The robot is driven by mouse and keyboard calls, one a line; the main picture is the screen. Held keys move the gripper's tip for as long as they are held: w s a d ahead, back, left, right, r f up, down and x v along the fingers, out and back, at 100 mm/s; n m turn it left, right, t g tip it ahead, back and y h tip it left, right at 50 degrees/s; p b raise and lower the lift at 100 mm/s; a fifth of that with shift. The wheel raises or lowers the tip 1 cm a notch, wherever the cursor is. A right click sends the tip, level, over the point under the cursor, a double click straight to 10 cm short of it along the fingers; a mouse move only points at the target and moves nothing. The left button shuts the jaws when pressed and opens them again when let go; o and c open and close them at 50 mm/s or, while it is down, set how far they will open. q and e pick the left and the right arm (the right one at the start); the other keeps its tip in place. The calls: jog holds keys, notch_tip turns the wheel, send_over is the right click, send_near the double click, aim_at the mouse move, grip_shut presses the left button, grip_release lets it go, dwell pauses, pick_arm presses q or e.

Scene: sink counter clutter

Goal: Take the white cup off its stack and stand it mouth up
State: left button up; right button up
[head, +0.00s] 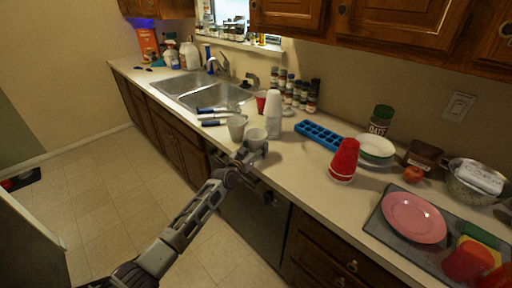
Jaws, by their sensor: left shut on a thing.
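My left gripper (248,155) is at the front edge of the counter, shut on a white cup (256,136). The cup's open mouth appears to face up; I cannot tell whether its base touches the counter. Another whitish cup (237,126) stands just left of it, mouth up. A tall stack of white cups (273,115) stands mouth down just behind the held cup, apart from the gripper. My right gripper is not in view.
A red cup (261,101) is left of the white stack. Blue-handled utensils (213,121) lie toward the sink (195,88). A blue ice tray (318,135) and a red cup stack (344,161) stand to the right. Bare counter (290,158) lies between.

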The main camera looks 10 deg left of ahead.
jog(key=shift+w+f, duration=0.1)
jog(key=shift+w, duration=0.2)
pick_arm(q)
jog(key=o, duration=0.7)
jog(key=shift+o, duration=0.2)
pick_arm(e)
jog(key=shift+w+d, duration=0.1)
pick_arm(q)
jog(key=shift+f, duration=0.1)
jog(key=v, duration=1.2)
dwell(0.3)
dwell(0.9)
